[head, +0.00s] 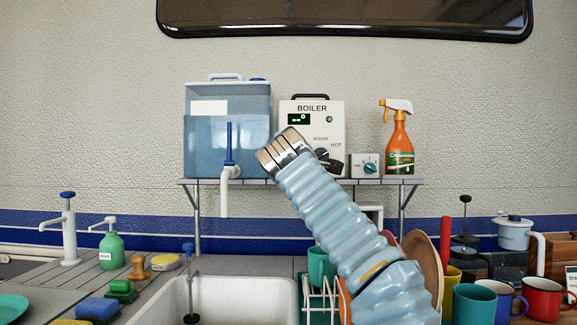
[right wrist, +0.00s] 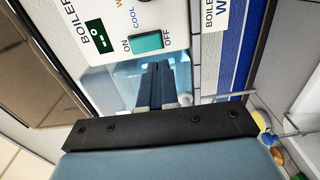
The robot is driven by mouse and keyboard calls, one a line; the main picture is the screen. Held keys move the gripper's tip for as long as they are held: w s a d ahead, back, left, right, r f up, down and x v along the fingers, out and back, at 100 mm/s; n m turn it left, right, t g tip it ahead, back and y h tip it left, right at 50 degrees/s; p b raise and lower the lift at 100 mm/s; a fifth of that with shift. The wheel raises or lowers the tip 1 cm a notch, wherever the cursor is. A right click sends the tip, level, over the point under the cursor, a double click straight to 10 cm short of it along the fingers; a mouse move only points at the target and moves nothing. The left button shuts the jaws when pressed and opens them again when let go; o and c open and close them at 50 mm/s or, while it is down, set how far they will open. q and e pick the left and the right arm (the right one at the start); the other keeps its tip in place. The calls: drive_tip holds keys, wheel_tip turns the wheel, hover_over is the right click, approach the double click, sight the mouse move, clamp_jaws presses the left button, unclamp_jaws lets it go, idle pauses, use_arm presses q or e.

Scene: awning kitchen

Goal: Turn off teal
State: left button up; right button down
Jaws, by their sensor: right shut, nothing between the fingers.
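A teal rocker switch (right wrist: 148,42) shows in the right wrist view on the white boiler panel (right wrist: 120,20), with ON printed at its left end and OFF at its right. I cannot tell which end is pressed in. My right gripper (right wrist: 165,68) is shut and empty, its dark fingertips just below the switch in that view; whether they touch it is unclear. In the head view the boiler (head: 298,108) stands on the shelf, and my right arm hides its lower left part, the switch and the fingers. My left gripper is out of view.
A blue water tank (head: 210,130) with a tap stands left of the boiler. Right of it are a small box with a teal knob (head: 370,168) and an orange spray bottle (head: 398,150). Below are a sink (head: 225,300), dish rack, plates and mugs.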

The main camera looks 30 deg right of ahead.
drive_tip(key=shift+f+b+v, duration=0.15)
drive_tip(key=shift+b+v, duration=0.2)
drive_tip(key=shift+v, duration=0.55)
drive_tip(key=shift+f+b+v, duration=0.2)
drive_tip(key=shift+b+v, duration=0.2)
drive_tip(key=shift+v, duration=0.5)
drive_tip(key=shift+f+b+v, duration=0.15)
drive_tip(key=shift+b+v, duration=0.2)
drive_tip(key=shift+v, duration=0.6)
